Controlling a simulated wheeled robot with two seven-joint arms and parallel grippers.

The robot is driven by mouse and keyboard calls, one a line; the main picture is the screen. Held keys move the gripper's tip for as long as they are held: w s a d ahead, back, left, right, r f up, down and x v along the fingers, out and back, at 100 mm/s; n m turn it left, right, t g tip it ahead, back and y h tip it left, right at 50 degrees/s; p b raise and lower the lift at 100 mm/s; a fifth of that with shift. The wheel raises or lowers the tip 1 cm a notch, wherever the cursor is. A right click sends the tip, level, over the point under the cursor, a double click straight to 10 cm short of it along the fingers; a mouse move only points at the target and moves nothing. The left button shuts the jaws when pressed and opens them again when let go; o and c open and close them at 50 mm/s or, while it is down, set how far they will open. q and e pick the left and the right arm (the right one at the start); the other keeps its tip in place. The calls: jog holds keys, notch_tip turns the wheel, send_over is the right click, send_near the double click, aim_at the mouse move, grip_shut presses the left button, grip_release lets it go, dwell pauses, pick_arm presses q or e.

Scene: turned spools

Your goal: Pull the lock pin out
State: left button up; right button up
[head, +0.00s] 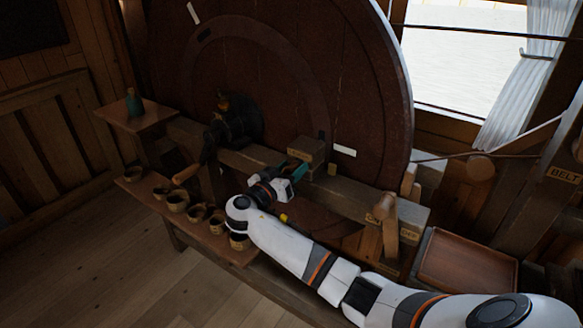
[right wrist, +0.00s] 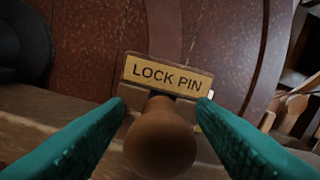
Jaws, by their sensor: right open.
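The lock pin (right wrist: 160,138) shows in the right wrist view as a rounded brown wooden knob, just below a tan plate lettered LOCK PIN (right wrist: 168,76). My right gripper (right wrist: 160,108) is open, with one teal finger on each side of the knob. The fingers look apart from the knob, but the left gap is narrow. In the head view my right gripper (head: 297,170) is at the wooden beam in front of the big wheel, beside a wooden block (head: 308,150). The knob cannot be made out there. My left gripper is not in view.
The large dark red wheel (head: 330,80) stands close behind the beam. Several small cups (head: 177,201) line a low shelf at the left; a green bottle (head: 134,102) stands on a small stand. A wooden lever (head: 386,208) and an empty tray (head: 467,262) are at the right.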

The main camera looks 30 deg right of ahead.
jog(key=shift+w+d, duration=0.1)
jog(key=shift+d, duration=0.15)
